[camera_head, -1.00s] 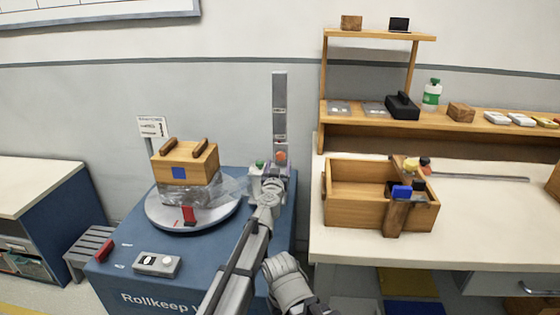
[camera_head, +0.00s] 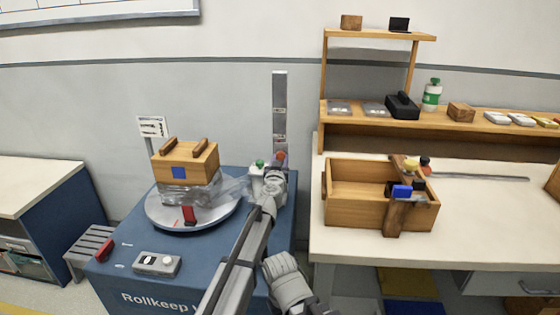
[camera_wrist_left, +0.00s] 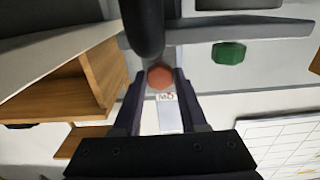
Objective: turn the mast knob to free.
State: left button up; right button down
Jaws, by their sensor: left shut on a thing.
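The mast (camera_head: 280,110) is a tall grey upright at the back of the blue cart, with small labels I cannot read. The red-orange mast knob (camera_head: 281,156) is near its foot, partly hidden by my left gripper (camera_head: 274,172). In the left wrist view the knob (camera_wrist_left: 160,77) is hexagonal and sits between the two dark fingers of my left gripper (camera_wrist_left: 159,92), which is shut on it. A small label below the knob is too blurred to read.
A green knob (camera_head: 260,163) is close left of the gripper. The round turntable (camera_head: 160,218) bears a wooden block (camera_head: 200,167) with handles. A grey control box (camera_head: 157,264) is at the cart's front. An open wooden box (camera_head: 350,208) stands on the bench to the right.

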pick_arm(q)
grip_shut()
jog(key=n, duration=0.5)
jog(key=shift+n, duration=0.4)
jog(key=n, duration=0.6)
jog(key=shift+d, duration=0.1)
jog(key=n, duration=0.6)
jog(key=shift+r+n, duration=0.1)
jog(key=shift+n, duration=0.3)
jog(key=n, duration=0.5)
jog(key=shift+n, duration=0.3)
